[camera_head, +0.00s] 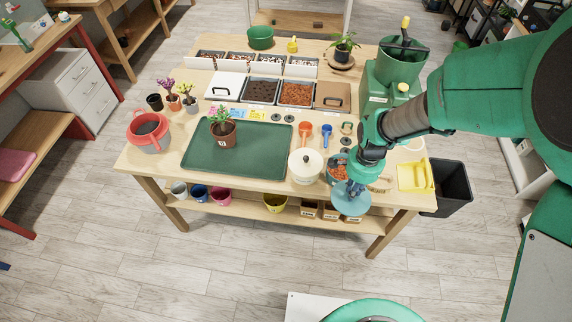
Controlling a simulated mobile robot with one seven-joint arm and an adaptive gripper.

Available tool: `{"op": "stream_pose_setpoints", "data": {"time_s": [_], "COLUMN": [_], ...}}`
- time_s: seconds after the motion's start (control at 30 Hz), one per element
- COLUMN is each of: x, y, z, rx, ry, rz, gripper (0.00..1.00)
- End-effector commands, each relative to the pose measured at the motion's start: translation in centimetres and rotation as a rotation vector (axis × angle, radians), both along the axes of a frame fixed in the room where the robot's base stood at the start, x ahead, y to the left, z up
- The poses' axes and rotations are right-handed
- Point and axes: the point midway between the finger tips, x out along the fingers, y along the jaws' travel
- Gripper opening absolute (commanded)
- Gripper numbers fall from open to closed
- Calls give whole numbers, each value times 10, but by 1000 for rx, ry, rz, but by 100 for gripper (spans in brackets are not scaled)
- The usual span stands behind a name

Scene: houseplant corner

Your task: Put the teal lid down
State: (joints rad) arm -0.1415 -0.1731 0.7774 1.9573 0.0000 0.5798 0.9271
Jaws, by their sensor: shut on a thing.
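The teal lid (352,203) is a round disc at the front right of the wooden table, by its front edge. My gripper (352,187) is shut on it from above. The lid seems to hang over or just past the table edge; its exact height above the table is hard to tell. A bowl of orange-brown bits (338,170) stands just behind my gripper, partly hidden by it. A cream lidded pot (305,166) stands to the left of the lid.
A green tray (260,160) with a potted plant (222,130) fills the table's middle. Orange and blue scoops (326,131) lie behind the cream pot. A yellow dustpan (414,177) sits at the right edge. Soil bins (262,90) line the back. Small pots stand on the shelf below.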

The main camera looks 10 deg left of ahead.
Motion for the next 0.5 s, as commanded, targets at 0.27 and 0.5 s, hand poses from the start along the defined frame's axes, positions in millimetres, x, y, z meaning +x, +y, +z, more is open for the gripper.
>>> {"op": "stream_pose_setpoints", "data": {"time_s": [0.27,0.5], "x": [23,62], "y": [20,61], "z": [1,3], "rx": [0,-1], "ry": [-1,1], "rz": [3,4], "gripper": [0,0]}}
